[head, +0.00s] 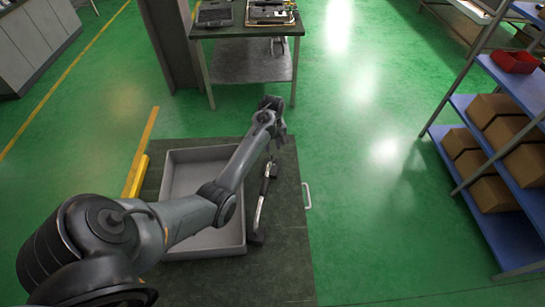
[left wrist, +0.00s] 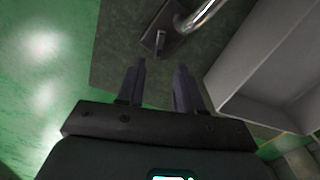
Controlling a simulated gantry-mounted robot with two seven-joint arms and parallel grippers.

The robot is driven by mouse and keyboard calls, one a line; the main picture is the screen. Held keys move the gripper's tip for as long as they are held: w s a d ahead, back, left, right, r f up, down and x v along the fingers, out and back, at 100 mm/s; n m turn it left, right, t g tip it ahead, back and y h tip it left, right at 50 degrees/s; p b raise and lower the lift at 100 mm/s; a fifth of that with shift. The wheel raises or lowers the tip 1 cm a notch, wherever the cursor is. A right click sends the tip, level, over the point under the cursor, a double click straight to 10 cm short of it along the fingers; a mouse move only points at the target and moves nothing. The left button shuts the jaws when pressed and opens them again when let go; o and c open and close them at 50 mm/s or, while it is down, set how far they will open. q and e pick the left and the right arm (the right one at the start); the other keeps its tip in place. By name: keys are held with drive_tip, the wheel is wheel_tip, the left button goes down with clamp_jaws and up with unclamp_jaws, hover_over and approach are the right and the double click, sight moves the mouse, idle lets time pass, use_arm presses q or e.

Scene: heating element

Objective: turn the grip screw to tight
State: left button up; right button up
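A chrome tube (head: 260,208) with dark fittings at both ends stands or lies on the dark tabletop (head: 285,255), just right of the grey tray. In the left wrist view, the tube (left wrist: 203,14) meets a dark flat base (left wrist: 165,32) with a small upright metal piece (left wrist: 160,41) on it; I cannot tell if this is the grip screw. My left gripper (head: 280,131) is above the table's far edge, beyond the tube's dark upper fitting (head: 269,171). In the left wrist view, its two fingers (left wrist: 160,75) are apart with nothing between them. My right gripper is out of view.
The empty grey tray (head: 233,250) lies partly under my left arm. A second table (head: 245,31) stands beyond, and a blue shelf (head: 490,225) with boxes stands right. Green floor between is clear.

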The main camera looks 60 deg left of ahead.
sight(272, 158)
use_arm(q)
drive_tip(key=shift+f+b, duration=0.4)
drive_tip(key=shift+f, duration=3.2)
drive_tip(key=shift+c, duration=0.3)
drive_tip(key=shift+r, duration=0.1)
clamp_jaws()
